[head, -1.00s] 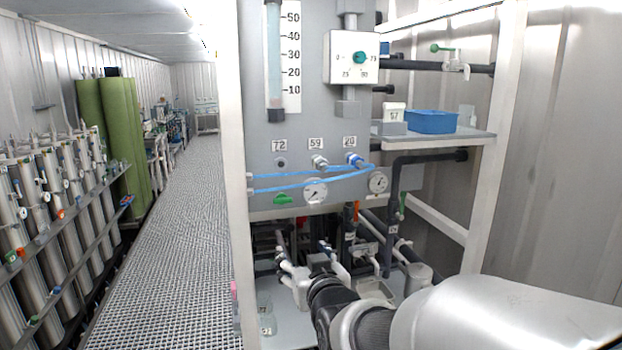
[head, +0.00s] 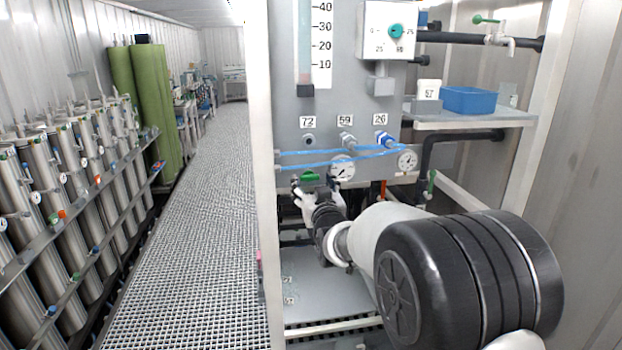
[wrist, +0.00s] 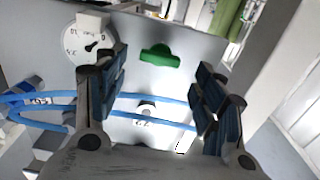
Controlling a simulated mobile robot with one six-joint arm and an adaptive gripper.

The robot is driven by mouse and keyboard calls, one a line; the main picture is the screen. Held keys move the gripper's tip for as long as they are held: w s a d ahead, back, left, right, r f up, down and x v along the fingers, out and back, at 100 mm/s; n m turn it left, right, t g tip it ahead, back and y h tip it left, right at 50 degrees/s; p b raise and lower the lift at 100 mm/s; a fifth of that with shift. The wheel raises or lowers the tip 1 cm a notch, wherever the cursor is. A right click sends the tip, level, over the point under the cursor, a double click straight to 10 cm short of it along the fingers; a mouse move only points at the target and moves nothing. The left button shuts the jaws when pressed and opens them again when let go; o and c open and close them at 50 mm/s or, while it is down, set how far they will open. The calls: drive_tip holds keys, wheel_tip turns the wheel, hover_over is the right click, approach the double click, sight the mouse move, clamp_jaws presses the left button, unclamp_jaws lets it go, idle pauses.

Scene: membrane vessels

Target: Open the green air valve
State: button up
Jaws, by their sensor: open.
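The green valve handle (head: 311,176) sits low on the grey panel, below the label 72 and left of a round gauge. In the wrist view the green handle (wrist: 160,55) lies across the gap between my two fingers, with the panel behind it. My gripper (wrist: 160,76) is open and empty, one dark finger on each side. In the head view my gripper (head: 303,191) is just below the handle, partly hidden by my own wrist. I cannot tell how far the fingertips are from the handle.
Blue hoses (head: 330,160) cross the panel just above the handle, and a white gauge (head: 342,168) is close on its right. A white frame post (head: 261,180) stands on the left. A blue bin (head: 468,100) sits on the right shelf. The grated walkway (head: 200,220) is clear.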

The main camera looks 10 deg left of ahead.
sight(310, 178)
drive_tip(key=shift+x, duration=2.25)
drive_tip(key=shift+c, duration=0.5)
drive_tip(key=c, duration=1)
